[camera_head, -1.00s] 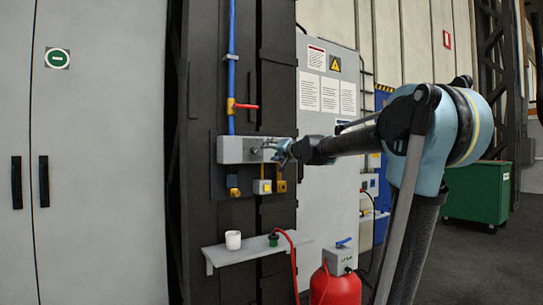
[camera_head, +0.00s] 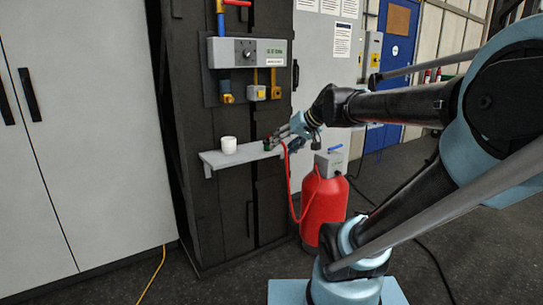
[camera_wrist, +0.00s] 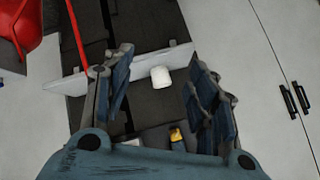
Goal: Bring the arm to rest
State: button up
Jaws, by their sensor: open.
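My gripper (camera_head: 290,132) is at the right end of the small grey shelf in the head view, in front of the dark column. In the wrist view my gripper (camera_wrist: 159,62) shows two fingers spread wide with nothing between them. A white cup (camera_head: 229,145) stands on the shelf to the left of my gripper. The cup (camera_wrist: 161,77) shows beyond the finger gap in the wrist view.
The shelf (camera_head: 222,160) juts out just below my gripper. A grey control box (camera_head: 225,52) with a knob is above. A red tank (camera_head: 326,203) stands below right, its red hose (camera_head: 292,190) looping near the shelf. A grey cabinet (camera_head: 85,130) is left.

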jog(key=s+d+f+m+g+h, duration=0.1)
jog(key=s+d+f+g+h, duration=0.1)
jog(key=s+d+f, duration=0.5)
jog(key=s+d+f+m+g+h, duration=0.1)
jog(key=s+d+f+g+h, duration=0.1)
jog(key=s+d+f+h, duration=0.2)
jog(key=s+d+f, duration=0.3)
jog(key=s+f, duration=0.4)
jog(key=f, duration=0.1)
jog(key=shift+d+f+h, duration=0.35)
jog(key=shift+f+h, duration=0.05)
jog(key=shift+w+f, duration=0.2)
jog(key=shift+w, duration=0.25)
